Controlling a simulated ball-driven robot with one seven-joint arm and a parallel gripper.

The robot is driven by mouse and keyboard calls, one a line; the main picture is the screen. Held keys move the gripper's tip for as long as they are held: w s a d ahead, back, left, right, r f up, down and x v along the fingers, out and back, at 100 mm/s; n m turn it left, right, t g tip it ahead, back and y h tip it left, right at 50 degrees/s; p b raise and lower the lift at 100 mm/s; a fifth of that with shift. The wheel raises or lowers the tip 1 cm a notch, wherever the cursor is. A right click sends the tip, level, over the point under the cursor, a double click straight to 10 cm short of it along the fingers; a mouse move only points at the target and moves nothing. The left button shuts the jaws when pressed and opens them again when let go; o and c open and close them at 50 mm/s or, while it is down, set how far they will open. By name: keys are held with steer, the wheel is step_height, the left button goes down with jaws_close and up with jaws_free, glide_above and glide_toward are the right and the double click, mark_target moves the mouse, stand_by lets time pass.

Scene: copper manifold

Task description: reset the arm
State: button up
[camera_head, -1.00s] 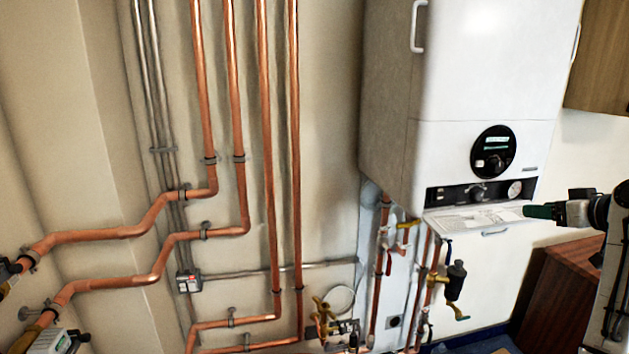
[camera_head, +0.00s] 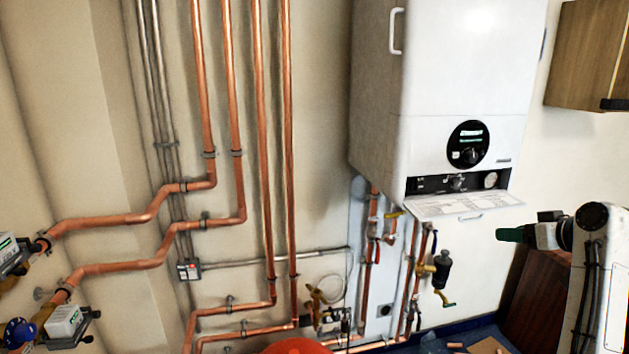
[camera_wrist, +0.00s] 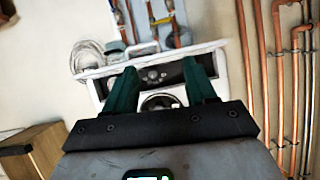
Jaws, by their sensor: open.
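My gripper (camera_head: 512,234) shows at the right in the head view, with its green fingers pointing left, in front of the wall right of the boiler's lower front. In the wrist view my gripper (camera_wrist: 160,88) has its two green fingers apart, with nothing between them but the view of the boiler beyond. The white boiler (camera_head: 465,85) hangs on the wall, with a round dial and a control strip low on its front. Its panel also shows in the wrist view (camera_wrist: 221,66), past the fingertips.
Copper pipes (camera_head: 265,140) run down the wall left of the boiler. Valves and a black-bodied fitting (camera_head: 442,268) sit below it. A wooden wall cabinet (camera_head: 585,60) is at the upper right, and a brown wooden unit (camera_head: 535,300) stands low behind my arm. A red rounded thing (camera_head: 297,346) shows at the bottom edge.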

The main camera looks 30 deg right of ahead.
steer(key=s+a+f+g+y, duration=0.2)
steer(key=a+f+g, duration=0.1)
steer(key=a+f, duration=0.95)
steer(key=s+a+f+g+y, duration=0.1)
steer(key=s+a+f+g, duration=0.15)
steer(key=a+f, duration=1)
steer(key=s+a+f+n+g, duration=0.1)
steer(key=s+a+f+g, duration=0.1)
steer(key=s+a+f, duration=0.2)
steer(key=s+a+f+n+g, duration=0.1)
steer(key=s+a+f+g, duration=0.2)
steer(key=s+a, duration=0.7)
steer(key=s+f, duration=0.1)
steer(key=s, duration=0.6)
steer(key=shift+s+a+g+h, duration=0.3)
steer(key=shift+a+g+h, duration=0.05)
steer(key=shift+h, duration=0.05)
steer(key=shift+f, duration=0.1)
